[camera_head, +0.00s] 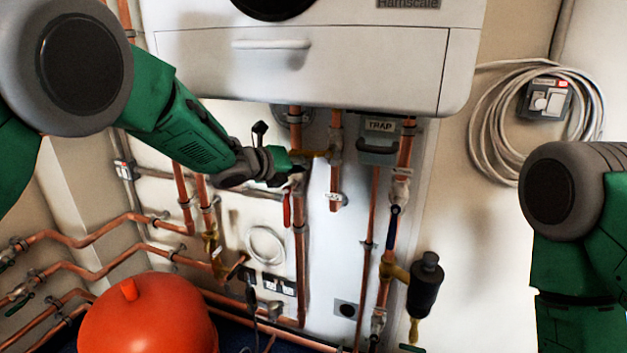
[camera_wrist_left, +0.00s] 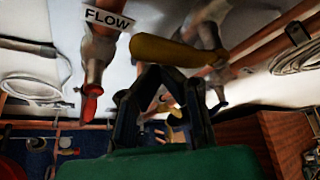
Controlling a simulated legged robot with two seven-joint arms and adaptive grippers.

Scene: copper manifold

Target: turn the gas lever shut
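A yellow lever (camera_head: 312,153), which looks like the gas lever, sits on the copper pipework under the white boiler. In the left wrist view the yellow lever (camera_wrist_left: 168,51) lies crosswise just beyond my fingertips. My left gripper (camera_head: 292,166) is at the lever's left end in the head view. In the left wrist view my left gripper (camera_wrist_left: 174,82) has its two dark fingers apart, with nothing held between them. I cannot tell whether a fingertip touches the lever. My right gripper is out of view; only the right arm shows at the right.
The white boiler (camera_head: 330,65) hangs above. A red handle (camera_head: 286,208) hangs just below my left gripper; it also shows in the left wrist view (camera_wrist_left: 90,104). A TRAP-labelled box (camera_head: 378,148) is to the right. A red-orange vessel (camera_head: 150,320) stands at lower left.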

